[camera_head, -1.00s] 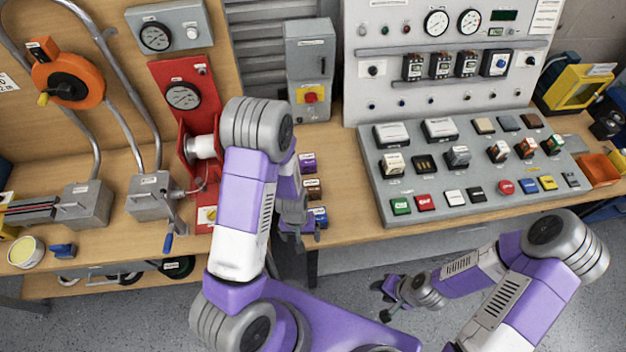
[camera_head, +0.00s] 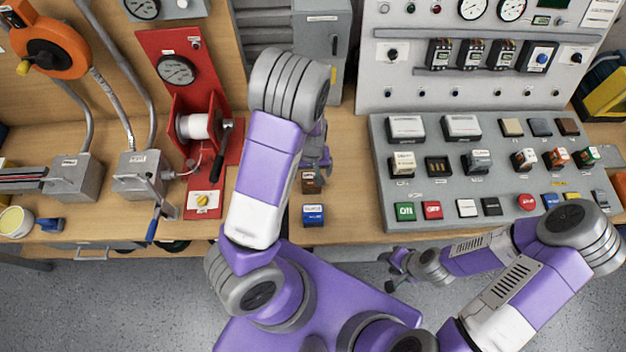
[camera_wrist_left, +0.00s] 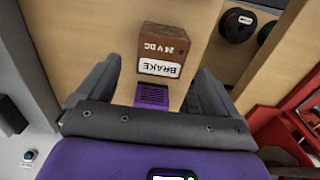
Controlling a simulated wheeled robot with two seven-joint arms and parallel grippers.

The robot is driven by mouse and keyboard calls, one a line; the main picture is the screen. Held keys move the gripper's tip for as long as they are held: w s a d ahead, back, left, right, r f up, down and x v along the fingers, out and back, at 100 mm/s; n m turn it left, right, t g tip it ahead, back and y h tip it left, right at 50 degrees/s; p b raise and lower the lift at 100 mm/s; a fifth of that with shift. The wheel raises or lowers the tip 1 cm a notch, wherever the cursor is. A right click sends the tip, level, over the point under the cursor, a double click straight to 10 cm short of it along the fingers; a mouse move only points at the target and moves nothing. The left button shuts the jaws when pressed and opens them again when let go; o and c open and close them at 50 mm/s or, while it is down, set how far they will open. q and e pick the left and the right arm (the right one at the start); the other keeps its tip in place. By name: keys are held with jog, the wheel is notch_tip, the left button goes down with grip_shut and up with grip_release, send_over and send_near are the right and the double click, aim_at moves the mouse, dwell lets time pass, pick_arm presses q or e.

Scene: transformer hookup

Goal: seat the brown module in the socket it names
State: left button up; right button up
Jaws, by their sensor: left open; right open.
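The brown module (camera_head: 311,182) stands on the wooden bench, left of the grey sloped panel (camera_head: 385,205). In the left wrist view it (camera_wrist_left: 168,43) shows a white label reading BRAKE and the words 24 V DC. My left gripper (camera_head: 325,158) is open, just behind the brown module in the head view. In the wrist view the module lies ahead, between and beyond the spread fingers (camera_wrist_left: 160,72), apart from them. A dark socket with several slots (camera_head: 438,166) shows in the panel; its label is unreadable. My right gripper (camera_head: 395,263) is open and empty, in front of the bench.
A blue module (camera_head: 313,214) stands in front of the brown one. A purple module (camera_wrist_left: 152,96) is close to the left gripper, partly hidden by it. The red winch stand (camera_head: 205,150) is to the left. Bench between blue module and panel is clear.

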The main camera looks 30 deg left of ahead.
aim_at(311, 179)
pick_arm(q)
jog(key=f, duration=0.2)
jog(key=f+b, duration=0.1)
jog(key=f, duration=0.2)
jog(key=shift+s, duration=0.2)
jog(key=shift+r, duration=0.1)
jog(key=c, duration=1.1)
